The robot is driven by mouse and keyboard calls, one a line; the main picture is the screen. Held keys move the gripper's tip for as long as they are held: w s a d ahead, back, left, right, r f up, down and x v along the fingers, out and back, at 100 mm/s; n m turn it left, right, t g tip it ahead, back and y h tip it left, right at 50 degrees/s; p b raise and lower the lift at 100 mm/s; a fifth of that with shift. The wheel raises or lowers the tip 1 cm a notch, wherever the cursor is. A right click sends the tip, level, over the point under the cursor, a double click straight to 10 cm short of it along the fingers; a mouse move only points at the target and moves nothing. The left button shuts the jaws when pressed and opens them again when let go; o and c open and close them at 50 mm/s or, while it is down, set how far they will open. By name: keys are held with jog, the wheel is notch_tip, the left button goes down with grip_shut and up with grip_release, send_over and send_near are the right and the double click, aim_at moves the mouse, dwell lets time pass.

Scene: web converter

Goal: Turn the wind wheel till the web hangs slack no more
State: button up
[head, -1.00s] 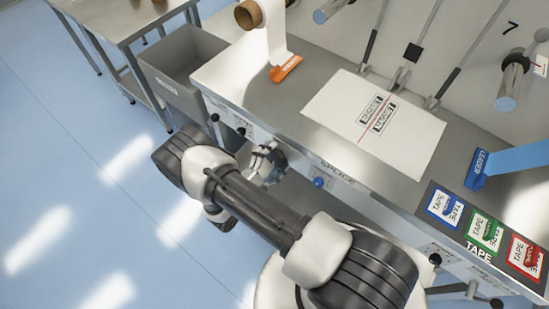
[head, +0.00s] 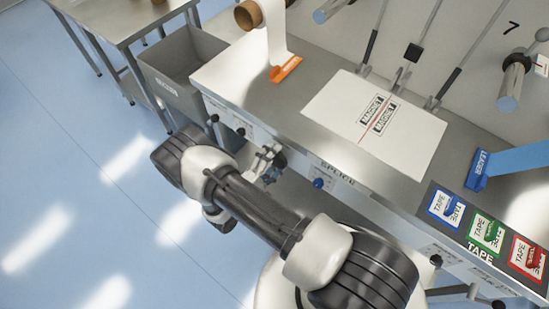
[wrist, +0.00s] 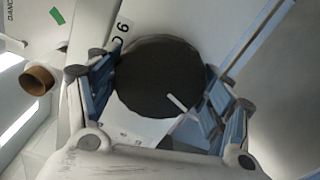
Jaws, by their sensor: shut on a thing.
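In the wrist view a dark round wheel or knob (wrist: 158,72) with a short white mark near its rim sits between the two fingers of my gripper (wrist: 160,88). The fingers are shut on it from both sides. In the head view my gripper (head: 268,162) is at the bench's front panel, left of the SPLICE label; the wheel is hidden there. I cannot tell whether the web is slack.
A white sheet (head: 410,150) with MAGNET labels lies on the steel bench (head: 235,75). A blue LEADER clip (head: 478,172) and several tape pads stand at right. A blue knob (head: 318,183) sits right of my gripper. A grey bin (head: 170,85) stands left; blue floor is clear.

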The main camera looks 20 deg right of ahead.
jog(key=o, duration=1.1)
jog(key=shift+c, duration=0.2)
jog(key=v, duration=1.2)
